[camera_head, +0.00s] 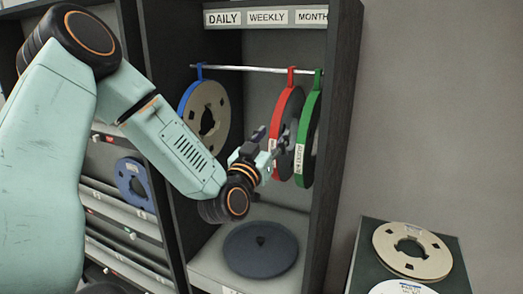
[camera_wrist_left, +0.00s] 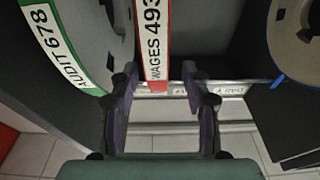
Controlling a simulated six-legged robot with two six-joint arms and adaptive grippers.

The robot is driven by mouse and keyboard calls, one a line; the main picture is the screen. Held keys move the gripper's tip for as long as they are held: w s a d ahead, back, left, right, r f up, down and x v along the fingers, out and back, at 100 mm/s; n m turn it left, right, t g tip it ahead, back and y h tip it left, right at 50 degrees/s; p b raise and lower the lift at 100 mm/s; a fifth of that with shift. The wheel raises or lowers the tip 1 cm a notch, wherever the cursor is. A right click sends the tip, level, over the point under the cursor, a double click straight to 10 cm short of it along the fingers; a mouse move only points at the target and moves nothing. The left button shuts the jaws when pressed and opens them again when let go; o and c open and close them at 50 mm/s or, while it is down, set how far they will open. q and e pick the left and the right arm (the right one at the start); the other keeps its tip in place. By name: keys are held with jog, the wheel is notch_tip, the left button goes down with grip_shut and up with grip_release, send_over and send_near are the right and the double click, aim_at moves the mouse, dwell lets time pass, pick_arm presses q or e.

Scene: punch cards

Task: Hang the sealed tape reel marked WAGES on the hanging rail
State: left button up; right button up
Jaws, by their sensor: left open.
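The red-rimmed tape reel (camera_head: 289,105) hangs by its red hook on the hanging rail (camera_head: 245,69). In the left wrist view its red band with the label WAGES 493 (camera_wrist_left: 153,40) shows. My left gripper (camera_head: 270,143) is open at the near edge of this reel. In the left wrist view the gripper's fingers (camera_wrist_left: 160,85) stand apart on either side of the lower end of the red band, with gaps between. My right gripper is not in view.
A green-rimmed reel (camera_head: 312,115), marked AUDIT 678, hangs close to the right. A blue-rimmed reel (camera_head: 187,97) hangs at the rail's left. A dark reel (camera_head: 245,262) lies on the shelf below. Pale reels (camera_head: 390,244) lie on a dark stand at right.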

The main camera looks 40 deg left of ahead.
pick_arm(q)
jog(key=v, duration=0.5)
jog(key=shift+s+a, duration=0.2)
jog(key=shift+s, duration=0.05)
jog(key=v, duration=0.5)
jog(key=shift+d, duration=0.15)
jog(key=shift+s, duration=0.15)
